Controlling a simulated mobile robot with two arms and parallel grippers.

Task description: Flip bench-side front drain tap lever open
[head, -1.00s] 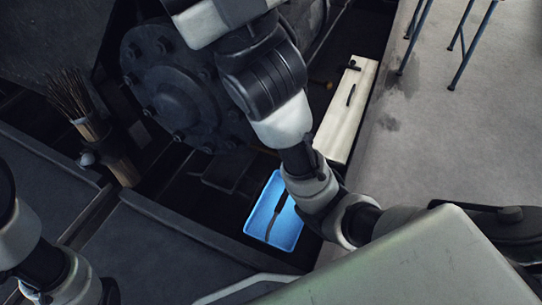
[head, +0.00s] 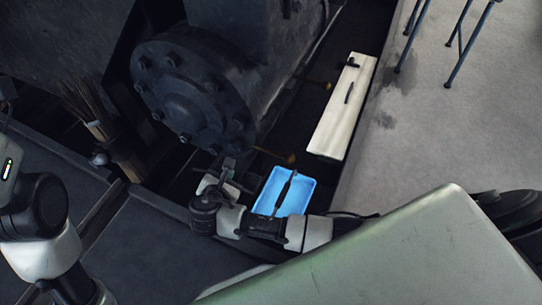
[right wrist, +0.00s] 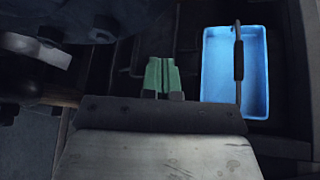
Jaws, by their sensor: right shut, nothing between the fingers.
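A dark cylinder with a bolted round end cover (head: 190,100) fills the upper middle of the head view. A thin rod with a small brass-coloured tip (head: 290,158) sticks out low beside it, above the blue tray; it looks like the front drain tap lever, but its position is too small to tell. My right gripper (head: 228,174) is below the cover, left of that tip and apart from it. In the right wrist view its green fingertips (right wrist: 162,76) are together and empty. The lever is not clear in that view. My left arm shows at the left edge, its gripper out of view.
A blue tray (head: 304,196) with a dark bar across it lies right of my right gripper. A second brass-coloured tip (head: 327,85) is farther back.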

